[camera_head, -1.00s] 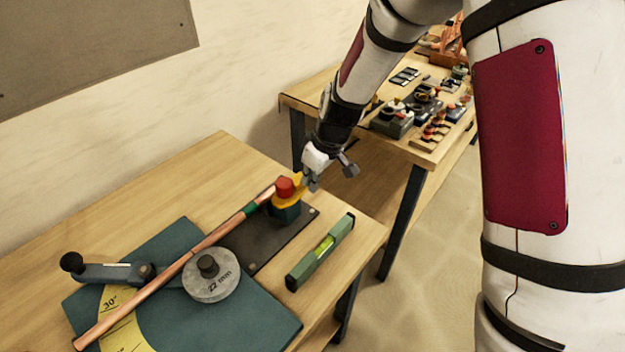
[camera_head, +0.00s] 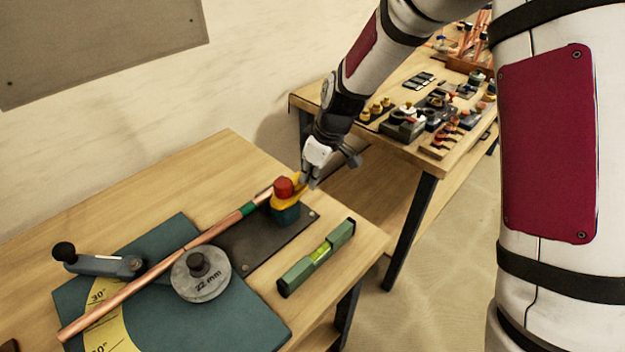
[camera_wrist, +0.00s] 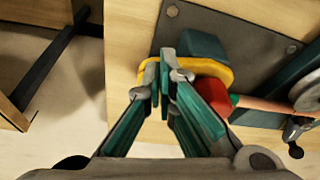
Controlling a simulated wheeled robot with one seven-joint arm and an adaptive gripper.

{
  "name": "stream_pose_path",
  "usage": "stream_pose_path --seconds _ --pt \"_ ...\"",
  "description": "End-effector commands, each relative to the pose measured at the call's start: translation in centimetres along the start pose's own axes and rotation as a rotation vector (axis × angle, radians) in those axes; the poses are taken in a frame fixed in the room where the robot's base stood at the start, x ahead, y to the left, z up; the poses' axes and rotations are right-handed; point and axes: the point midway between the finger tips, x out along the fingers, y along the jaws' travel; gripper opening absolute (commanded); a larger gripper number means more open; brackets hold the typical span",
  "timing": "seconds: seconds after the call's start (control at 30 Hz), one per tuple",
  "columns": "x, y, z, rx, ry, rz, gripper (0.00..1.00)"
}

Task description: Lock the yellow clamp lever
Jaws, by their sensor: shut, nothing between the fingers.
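The yellow clamp lever (camera_head: 291,202) sits on a dark teal clamp block (camera_head: 286,216), under a red knob (camera_head: 284,188). One end of the lever points toward my gripper (camera_head: 308,182). In the wrist view the lever (camera_wrist: 213,67) runs sideways behind the fingertips, with the red knob (camera_wrist: 213,95) at its right. My gripper (camera_wrist: 165,80) is shut and empty, its fingertips at the lever's outer end. They overlap the lever in the picture; I cannot tell whether they touch it. A copper pipe (camera_head: 170,262) with a green band runs into the clamp.
The clamp stands on a dark plate (camera_head: 240,240) on the wooden bench (camera_head: 200,160). A green spirit level (camera_head: 316,258) lies to the right. A pipe bender with a 22 mm wheel (camera_head: 200,275) is at front left. A second table (camera_head: 410,158) with fittings stands behind, past a gap.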

Motion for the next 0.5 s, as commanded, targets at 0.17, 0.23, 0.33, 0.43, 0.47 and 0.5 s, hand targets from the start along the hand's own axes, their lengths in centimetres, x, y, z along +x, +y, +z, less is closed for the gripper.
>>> stream_pose_path --seconds 0.17,0.23,0.33,0.43,0.47,0.5 --pt "0.6 1.0 -1.0 -0.118 0.002 -0.036 0.00" --pt "0.8 1.2 -1.5 -0.180 0.003 -0.055 0.00" --pt "0.9 1.5 -2.0 -0.271 0.003 -0.082 0.00" --pt "1.1 1.6 -2.6 -0.363 0.002 -0.111 0.00" --pt "1.2 1.6 -2.8 -0.391 0.002 -0.120 0.00" --pt "1.2 1.6 -3.1 -0.428 0.002 -0.132 0.00"
